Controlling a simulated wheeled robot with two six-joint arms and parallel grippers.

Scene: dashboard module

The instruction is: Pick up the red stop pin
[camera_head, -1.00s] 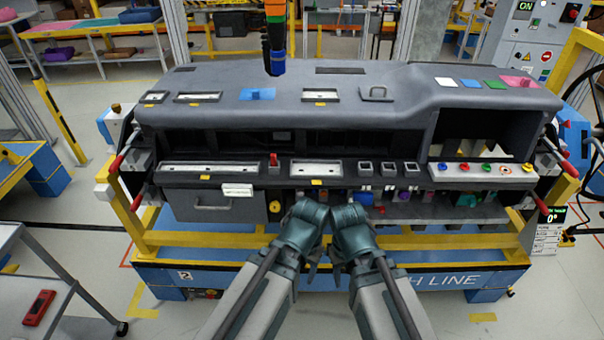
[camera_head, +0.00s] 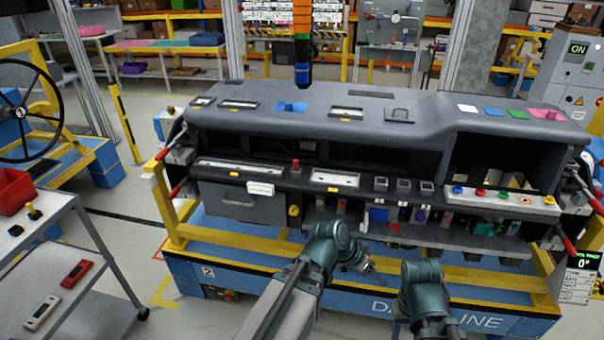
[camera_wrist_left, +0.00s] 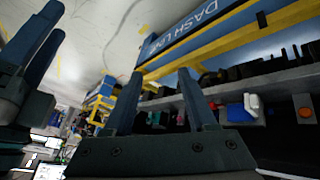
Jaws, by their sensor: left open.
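A small upright red pin-like part (camera_head: 296,165) stands on the dashboard module (camera_head: 450,130), between two white-framed slots. Red-tipped levers also show at the module's ends, so I cannot be sure which is the stop pin. My left gripper (camera_head: 369,267) is below and in front of the module's lower edge, right of the red part and apart from it. In the left wrist view its two fingers (camera_wrist_left: 158,100) are apart with nothing between them. My right gripper (camera_wrist_left: 45,52) shows at the left of the wrist view with its fingers apart. Its fingertips are hidden in the head view.
The yellow and blue frame (camera_head: 250,258) runs under the module. A grey cart (camera_head: 75,270) at left carries a red bin (camera_head: 14,190) and handheld devices. A dark tool (camera_head: 302,65) hangs above the module. Bare floor lies between cart and frame.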

